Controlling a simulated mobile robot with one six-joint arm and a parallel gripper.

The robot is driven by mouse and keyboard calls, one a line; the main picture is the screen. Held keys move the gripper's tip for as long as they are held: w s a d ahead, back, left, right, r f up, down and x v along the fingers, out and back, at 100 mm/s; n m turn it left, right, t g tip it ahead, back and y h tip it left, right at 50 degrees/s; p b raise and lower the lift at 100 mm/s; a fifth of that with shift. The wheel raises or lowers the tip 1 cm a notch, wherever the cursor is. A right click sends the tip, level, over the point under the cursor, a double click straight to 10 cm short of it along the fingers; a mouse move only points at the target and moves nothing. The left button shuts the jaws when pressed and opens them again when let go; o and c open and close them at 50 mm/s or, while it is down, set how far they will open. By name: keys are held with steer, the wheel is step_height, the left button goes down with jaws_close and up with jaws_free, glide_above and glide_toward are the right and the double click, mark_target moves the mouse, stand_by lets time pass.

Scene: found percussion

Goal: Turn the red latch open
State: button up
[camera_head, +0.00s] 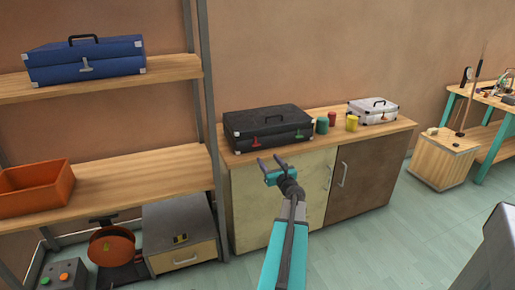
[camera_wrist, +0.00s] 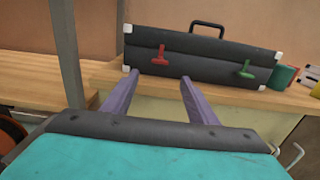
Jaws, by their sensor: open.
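The red latch (camera_wrist: 159,55) is a small T-shaped piece on the left of the front face of a black case (camera_wrist: 205,72). It also shows in the head view (camera_head: 256,142). A green latch (camera_wrist: 245,69) sits on the right of the same face. The case is closed, with a black handle on top, and stands on the wooden cabinet top. My gripper (camera_head: 272,163) is open and empty in front of the cabinet, short of the case. In the wrist view its two purple fingers (camera_wrist: 152,82) point at the case, with the red latch between and beyond their tips.
Green, red and yellow cans (camera_head: 322,125) stand right of the black case, then a white case (camera_head: 373,111). A shelf unit with a blue case (camera_head: 85,61) and an orange bin (camera_head: 36,188) is at left; its upright (camera_head: 206,80) stands close to the cabinet.

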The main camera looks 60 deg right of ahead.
mark_target(257, 145)
steer(key=shift+p+x, duration=0.5)
steer(key=shift+x, duration=6.25)
steer(key=shift+d, duration=0.1)
steer(key=c, duration=0.9)
steer(key=shift+a, duration=0.3)
steer(key=shift+c, duration=0.8)
steer(key=shift+d, duration=0.2)
